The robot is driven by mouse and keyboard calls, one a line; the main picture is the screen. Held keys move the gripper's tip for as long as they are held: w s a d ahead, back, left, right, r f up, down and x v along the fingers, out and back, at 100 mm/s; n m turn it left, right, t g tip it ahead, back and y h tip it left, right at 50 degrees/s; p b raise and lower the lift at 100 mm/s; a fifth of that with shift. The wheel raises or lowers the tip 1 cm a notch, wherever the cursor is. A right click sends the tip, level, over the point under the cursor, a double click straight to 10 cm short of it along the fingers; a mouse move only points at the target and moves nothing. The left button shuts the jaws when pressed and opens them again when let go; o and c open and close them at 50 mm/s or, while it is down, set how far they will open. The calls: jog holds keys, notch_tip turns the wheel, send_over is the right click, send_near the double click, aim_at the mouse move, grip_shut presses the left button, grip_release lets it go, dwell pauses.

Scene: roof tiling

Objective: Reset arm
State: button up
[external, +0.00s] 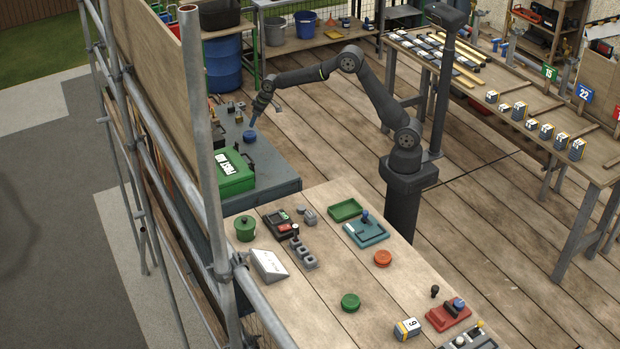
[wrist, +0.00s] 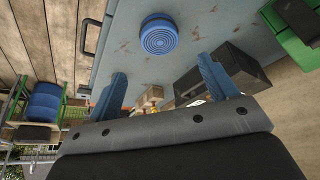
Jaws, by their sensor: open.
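My gripper (external: 254,121) is over the grey metal bench at the left in the external view, at the end of my outstretched arm. In the wrist view its two blue fingers (wrist: 164,82) stand wide apart with nothing between them. A round blue ribbed piece (wrist: 159,35) lies on the bench top (wrist: 215,22) beyond the fingertips. The same blue piece (external: 250,137) shows just below my gripper in the external view. I cannot tell whether the fingertips touch it; in the wrist view they appear apart from it.
A green case (external: 234,172) and small dark parts stand on the bench. Scaffold poles (external: 202,130) rise along the left. A wooden table (external: 325,285) in front holds buttons, trays and a green pot (external: 245,229). Another table (external: 530,105) at right holds numbered blocks. The plank floor between is clear.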

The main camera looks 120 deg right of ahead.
aim_at(249, 133)
jog(key=x, duration=1.1)
notch_tip(249, 133, up, 4)
jog(key=s+d+r, duration=0.3)
jog(key=s+r, duration=0.8)
jog(key=r, duration=0.1)
jog(key=w+a+n+y, duration=0.1)
jog(key=w+a+n, duration=0.1)
jog(key=w+a, duration=0.9)
jog(key=w+a+n+t, duration=0.1)
jog(key=w+a+n, duration=0.2)
jog(key=w+a, duration=0.8)
jog(key=a, duration=0.9)
jog(key=shift+w+y, duration=0.25)
jog(key=shift+y, duration=0.15)
jog(key=shift+r, duration=0.15)
